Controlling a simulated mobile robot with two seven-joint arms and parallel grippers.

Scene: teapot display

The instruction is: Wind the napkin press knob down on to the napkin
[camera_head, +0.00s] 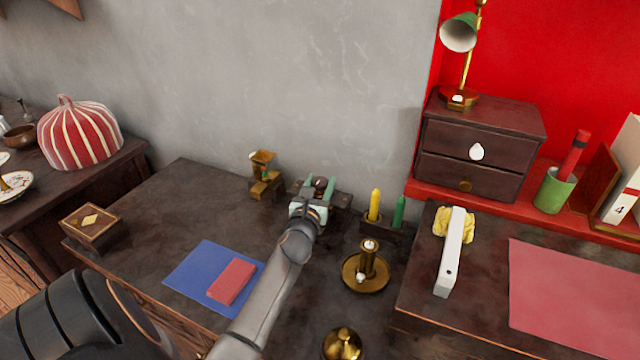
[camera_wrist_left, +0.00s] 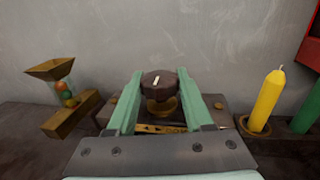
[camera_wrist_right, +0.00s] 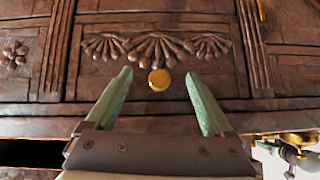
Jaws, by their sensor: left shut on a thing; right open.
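The napkin press (camera_head: 340,198) stands at the back of the dark table, near the grey wall. Its dark round knob (camera_wrist_left: 159,83) has a pale mark on top and sits on a brass collar in the left wrist view. My left gripper (camera_head: 316,188) is at the press, and its two green fingers (camera_wrist_left: 158,90) are shut on the knob from both sides. The napkin cannot be made out; the gripper hides much of the press. My right gripper (camera_wrist_right: 157,90) is open and empty, facing a carved wooden front with a brass knob (camera_wrist_right: 159,80).
A brass dispenser (camera_head: 264,175) stands left of the press. A holder with yellow (camera_head: 375,204) and green (camera_head: 399,211) candles stands right of it. A brass candlestick (camera_head: 366,272) stands in front. A blue mat (camera_head: 199,280) with a red block (camera_head: 231,281) lies to the left.

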